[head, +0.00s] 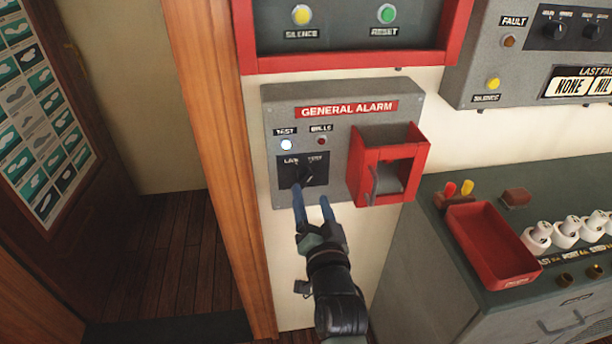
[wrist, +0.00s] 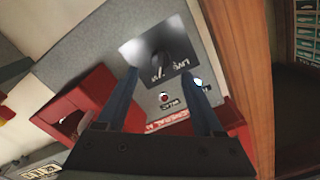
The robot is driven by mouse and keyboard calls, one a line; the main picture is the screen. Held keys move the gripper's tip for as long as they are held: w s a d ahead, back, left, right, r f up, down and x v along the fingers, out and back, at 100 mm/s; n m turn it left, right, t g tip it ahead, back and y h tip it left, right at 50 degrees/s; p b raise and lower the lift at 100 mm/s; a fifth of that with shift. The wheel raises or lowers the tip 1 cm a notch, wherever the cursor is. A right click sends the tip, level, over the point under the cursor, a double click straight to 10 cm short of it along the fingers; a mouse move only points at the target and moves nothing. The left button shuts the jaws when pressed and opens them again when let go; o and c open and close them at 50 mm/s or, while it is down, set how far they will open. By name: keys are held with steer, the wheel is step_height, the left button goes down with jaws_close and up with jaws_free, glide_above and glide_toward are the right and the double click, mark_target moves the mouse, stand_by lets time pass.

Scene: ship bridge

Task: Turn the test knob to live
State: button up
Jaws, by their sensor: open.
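The test knob (head: 304,174) is a dark knob on a black plate on the grey GENERAL ALARM panel (head: 338,92). The plate reads LIVE at its upper left; the smaller label at its upper right is hard to read. Which label the knob points at is unclear. The TEST lamp (head: 286,145) glows white, and the BELLS lamp (head: 321,141) is dark red. My gripper (head: 312,201) is open and empty, its two blue fingers just below and in front of the knob. In the wrist view the knob (wrist: 158,64) shows upside down between the fingers, apart from both.
A red guarded box (head: 388,162) juts out of the panel just right of the knob. A red-framed panel (head: 345,62) sits above. A wooden door post (head: 213,130) stands left. A console with a red tray (head: 492,245) stands at lower right.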

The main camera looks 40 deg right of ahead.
mark_target(307, 182)
steer(key=shift+p+x, duration=0.4)
steer(key=shift+x, duration=2.65)
steer(key=shift+a, duration=0.1)
jaws_close()
